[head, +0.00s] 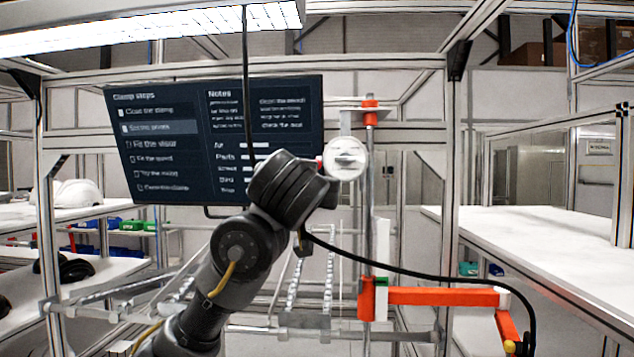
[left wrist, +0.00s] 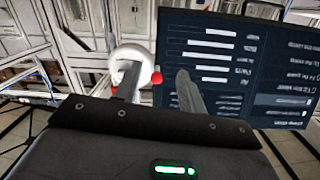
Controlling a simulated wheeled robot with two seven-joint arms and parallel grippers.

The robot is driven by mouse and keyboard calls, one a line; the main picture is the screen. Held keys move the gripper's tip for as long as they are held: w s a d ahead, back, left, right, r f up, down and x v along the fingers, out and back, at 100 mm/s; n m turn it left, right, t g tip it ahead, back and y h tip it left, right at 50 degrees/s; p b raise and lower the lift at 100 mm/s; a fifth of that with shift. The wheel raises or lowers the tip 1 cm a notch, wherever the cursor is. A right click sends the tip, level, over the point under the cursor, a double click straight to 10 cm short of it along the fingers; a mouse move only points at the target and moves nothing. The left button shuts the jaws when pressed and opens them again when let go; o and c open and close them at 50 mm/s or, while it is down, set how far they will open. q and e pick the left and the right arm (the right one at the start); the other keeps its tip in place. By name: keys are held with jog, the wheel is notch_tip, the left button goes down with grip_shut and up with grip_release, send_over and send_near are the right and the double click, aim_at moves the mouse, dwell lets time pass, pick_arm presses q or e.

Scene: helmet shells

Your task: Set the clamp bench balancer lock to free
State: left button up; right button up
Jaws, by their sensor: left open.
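The clamp bench balancer is a round white housing (head: 346,158) on the upright post, right of the screen in the head view. In the left wrist view it is a white ring (left wrist: 133,62) with a small red knob (left wrist: 157,78) at its side. A bit of red also shows at its left edge in the head view (head: 320,161). I cannot read the lock's setting. My left gripper (left wrist: 158,86) is open, its two fingers on either side of the red knob in the picture; contact cannot be told. In the head view my wrist hides the fingers. My right gripper is not in view.
A dark screen (head: 160,140) listing clamp steps hangs behind my left arm. An orange arm (head: 440,297) with a yellow end juts right from the post, and a black cable (head: 420,275) loops above it. White tables (head: 540,250) stand at both sides.

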pick_arm(q)
notch_tip(320, 180, up, 4)
jog(key=s, duration=0.2)
jog(key=shift+t, duration=0.4)
jog(key=w+p, duration=0.3)
jog(key=w, duration=0.2)
jog(key=w+p, duration=0.3)
jog(key=w, duration=0.2)
jog(key=shift+d+r, duration=0.15)
jog(key=shift+w+p, duration=0.3)
jog(key=shift+w, duration=0.15)
grip_shut()
